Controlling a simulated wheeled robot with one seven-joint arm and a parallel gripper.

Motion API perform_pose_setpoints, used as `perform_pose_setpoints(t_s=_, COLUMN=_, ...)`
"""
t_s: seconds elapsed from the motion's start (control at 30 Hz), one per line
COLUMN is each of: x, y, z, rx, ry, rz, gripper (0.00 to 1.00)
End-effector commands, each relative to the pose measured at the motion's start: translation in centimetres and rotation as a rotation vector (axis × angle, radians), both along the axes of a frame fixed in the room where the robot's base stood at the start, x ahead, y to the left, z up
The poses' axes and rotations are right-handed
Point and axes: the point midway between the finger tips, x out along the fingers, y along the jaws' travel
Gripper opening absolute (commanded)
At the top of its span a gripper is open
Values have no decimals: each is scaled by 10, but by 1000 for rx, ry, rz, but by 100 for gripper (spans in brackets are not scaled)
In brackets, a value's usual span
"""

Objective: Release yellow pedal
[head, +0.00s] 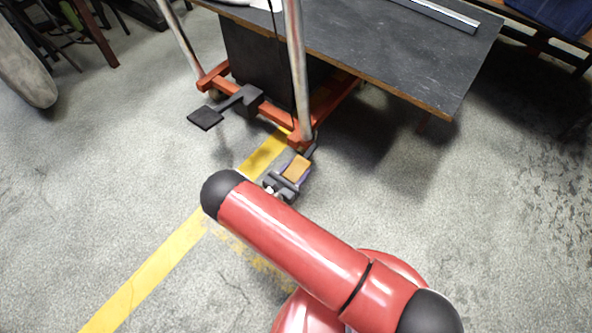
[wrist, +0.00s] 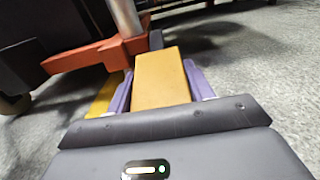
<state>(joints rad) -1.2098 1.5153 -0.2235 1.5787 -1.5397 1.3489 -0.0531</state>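The yellow pedal (head: 297,168) is an ochre block low near the floor, at the front foot of the red-framed table. It also shows in the wrist view (wrist: 162,80), lying between the two purple fingers of my gripper (wrist: 160,85). The fingers are spread wide, one along each side of the pedal. Whether either finger touches it is hard to tell. In the head view my gripper (head: 288,178) is low at the pedal, partly hidden behind my red arm. The pedal's near end is hidden by the gripper body in the wrist view.
A black pedal (head: 205,118) on a dark arm sticks out to the left from the red base frame (head: 215,78). A metal post (head: 297,70) rises close behind the yellow pedal. The dark tabletop (head: 400,55) overhangs at the right. Open floor lies left and right.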

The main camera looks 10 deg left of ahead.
Motion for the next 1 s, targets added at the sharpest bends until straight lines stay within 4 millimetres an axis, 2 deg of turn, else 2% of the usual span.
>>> perform_pose_setpoints(t_s=0.03, x=0, y=0, z=0, rx=0, ry=0, rz=0, gripper=45)
perform_pose_setpoints(t_s=0.3, x=0, y=0, z=0, rx=0, ry=0, rz=0, gripper=10)
perform_pose_setpoints(t_s=0.43, x=0, y=0, z=4, rx=5, ry=13, rz=-1, gripper=10)
perform_pose_setpoints(t_s=0.53, x=-1, y=1, z=15, rx=28, ry=64, rz=-1, gripper=10)
perform_pose_setpoints(t_s=0.8, x=-1, y=0, z=43, rx=131, ry=315, rz=-4, gripper=10)
perform_pose_setpoints(t_s=1.0, x=0, y=0, z=48, rx=176, ry=426, rz=-1, gripper=10)
